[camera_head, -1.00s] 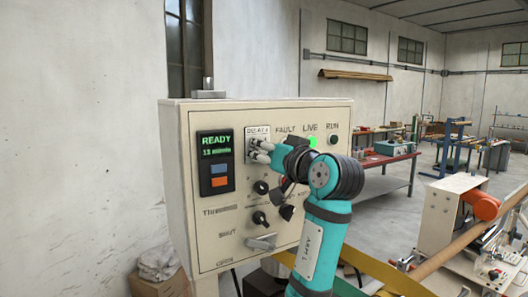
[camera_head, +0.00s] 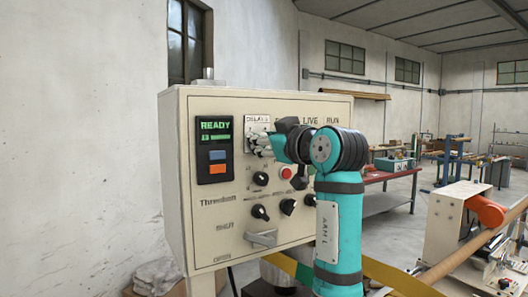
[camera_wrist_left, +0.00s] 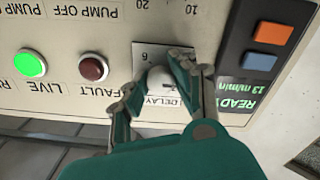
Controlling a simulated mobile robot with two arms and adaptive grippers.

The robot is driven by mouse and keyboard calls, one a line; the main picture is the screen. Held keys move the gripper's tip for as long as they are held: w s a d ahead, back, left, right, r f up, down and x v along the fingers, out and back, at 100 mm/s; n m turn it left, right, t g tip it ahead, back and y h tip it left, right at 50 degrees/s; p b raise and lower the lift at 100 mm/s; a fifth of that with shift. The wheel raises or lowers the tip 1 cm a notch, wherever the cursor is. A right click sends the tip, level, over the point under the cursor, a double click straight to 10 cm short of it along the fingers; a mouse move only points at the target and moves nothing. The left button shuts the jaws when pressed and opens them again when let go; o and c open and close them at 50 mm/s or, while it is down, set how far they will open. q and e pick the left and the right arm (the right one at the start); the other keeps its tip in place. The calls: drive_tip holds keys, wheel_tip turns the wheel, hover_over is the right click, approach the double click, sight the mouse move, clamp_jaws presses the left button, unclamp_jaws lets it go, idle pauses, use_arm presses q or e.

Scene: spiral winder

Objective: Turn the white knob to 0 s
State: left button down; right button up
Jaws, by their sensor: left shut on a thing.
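The white knob (camera_wrist_left: 160,79) sits on a small pale dial plate marked DELAY on the control box. In the wrist view the plate (camera_wrist_left: 148,57) is upside down, with a 6 near its edge. My left gripper (camera_wrist_left: 158,82) has one finger on each side of the knob and is shut on it. In the head view my left gripper (camera_head: 258,144) is against the DELAY plate (camera_head: 257,121) and its fingers hide the knob. I cannot read which number the knob points to. My right gripper is in neither view.
The cream control box (camera_head: 215,246) carries a READY display (camera_head: 214,130), blue and orange buttons, black knobs (camera_head: 260,212) and a red button (camera_head: 286,172) below my wrist. A green LIVE lamp (camera_wrist_left: 30,64) and dark red FAULT lamp (camera_wrist_left: 93,68) are beside the plate.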

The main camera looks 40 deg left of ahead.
use_arm(q)
drive_tip(key=shift+n+b, duration=1.6)
drive_tip(key=shift+n, duration=3.2)
drive_tip(key=c, duration=1.1)
unclamp_jaws()
drive_tip(key=shift+o, duration=0.2)
drive_tip(key=v, duration=1.2)
